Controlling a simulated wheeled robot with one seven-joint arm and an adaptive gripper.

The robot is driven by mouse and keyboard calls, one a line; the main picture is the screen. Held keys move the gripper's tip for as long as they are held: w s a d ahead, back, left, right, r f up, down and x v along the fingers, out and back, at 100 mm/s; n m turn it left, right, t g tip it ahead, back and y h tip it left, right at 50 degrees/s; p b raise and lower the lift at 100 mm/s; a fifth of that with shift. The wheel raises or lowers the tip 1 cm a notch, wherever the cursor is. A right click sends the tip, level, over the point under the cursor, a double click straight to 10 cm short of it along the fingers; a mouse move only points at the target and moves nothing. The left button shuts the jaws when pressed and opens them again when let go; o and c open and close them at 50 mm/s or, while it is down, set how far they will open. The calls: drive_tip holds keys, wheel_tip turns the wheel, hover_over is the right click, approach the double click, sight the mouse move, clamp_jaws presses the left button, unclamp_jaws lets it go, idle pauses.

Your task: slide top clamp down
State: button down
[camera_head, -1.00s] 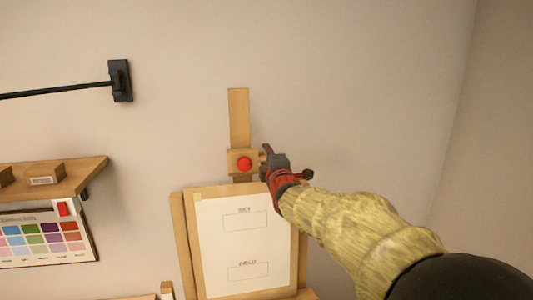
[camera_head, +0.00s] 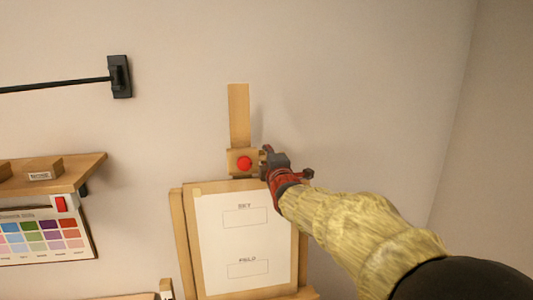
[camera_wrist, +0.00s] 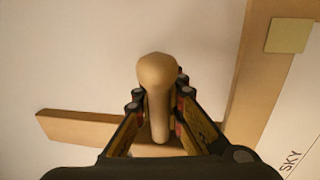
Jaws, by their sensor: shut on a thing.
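The top clamp (camera_head: 236,169) is a wooden block with a red round knob on its front. It sits around the upright wooden mast (camera_head: 239,115) of the easel, just above the top edge of the board (camera_head: 245,240). My gripper (camera_head: 266,160) is at the clamp's right side. In the wrist view my gripper (camera_wrist: 160,105) is shut on a pale wooden peg-like handle (camera_wrist: 157,75) with a rounded end, between both fingers. The clamp block itself is mostly hidden there.
The board carries a white sheet (camera_head: 225,265) marked SKY and FIELD. At left are a wooden shelf (camera_head: 85,172) with small boxes, a colour chart (camera_head: 75,250) and a black wall rail (camera_head: 60,87). The wall right of the easel is bare.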

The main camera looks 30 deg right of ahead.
drive_tip(key=f+b, duration=0.3)
drive_tip(key=shift+s+f, duration=0.15)
drive_tip(key=shift+s, duration=0.05)
drive_tip(key=c, duration=2)
unclamp_jaws()
drive_tip(key=v, duration=1.2)
